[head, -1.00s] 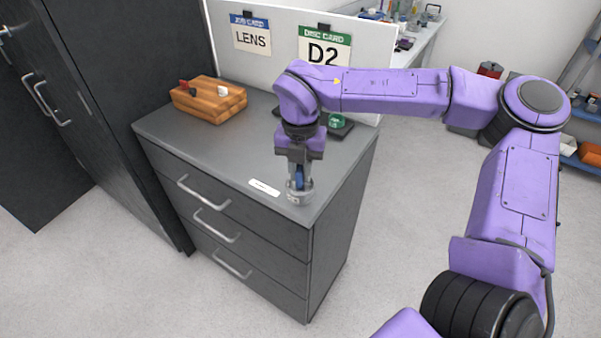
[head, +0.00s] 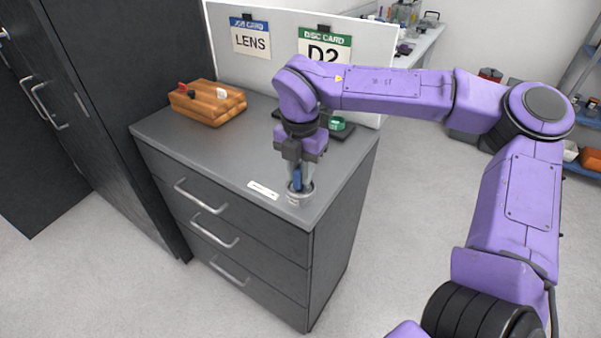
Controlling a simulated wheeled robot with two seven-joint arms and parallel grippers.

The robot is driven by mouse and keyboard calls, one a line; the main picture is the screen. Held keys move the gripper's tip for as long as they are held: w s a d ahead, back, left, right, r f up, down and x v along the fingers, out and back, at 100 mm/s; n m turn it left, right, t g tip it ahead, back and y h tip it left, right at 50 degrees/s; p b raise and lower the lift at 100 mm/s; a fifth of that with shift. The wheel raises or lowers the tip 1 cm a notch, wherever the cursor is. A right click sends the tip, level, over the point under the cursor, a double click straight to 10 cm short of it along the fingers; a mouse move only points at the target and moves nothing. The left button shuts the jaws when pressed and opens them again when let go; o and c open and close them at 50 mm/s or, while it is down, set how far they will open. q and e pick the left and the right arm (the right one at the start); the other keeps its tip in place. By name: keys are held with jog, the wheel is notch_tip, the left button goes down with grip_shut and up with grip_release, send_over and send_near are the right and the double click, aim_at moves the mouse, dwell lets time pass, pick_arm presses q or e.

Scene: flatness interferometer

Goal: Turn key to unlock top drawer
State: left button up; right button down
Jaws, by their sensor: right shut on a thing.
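The grey cabinet (head: 330,240) has three drawers, and its top drawer (head: 230,204) is closed. A round metal lock (head: 299,199) sits on the cabinet top at the front right corner. A blue-headed key (head: 297,181) stands upright at the lock. My right gripper (head: 299,183) points down over the lock and is shut on the key. How deep the key sits in the lock is hidden by the fingers. My left gripper is not in view.
A wooden block (head: 208,108) with small coloured pieces stands at the back left of the cabinet top. A white label (head: 263,190) lies beside the lock. A dark tray with a green item (head: 337,124) is behind my gripper. A white board (head: 277,65) rises behind.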

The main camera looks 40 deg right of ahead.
jog(key=shift+f+m+b, duration=0.15)
jog(key=shift+m+b, duration=0.55)
jog(key=shift+b, duration=0.1)
jog(key=c, duration=0.9)
grip_release()
jog(key=shift+r, duration=0.2)
notch_tip(320, 180, up, 10)
jog(key=shift+r, duration=0.25)
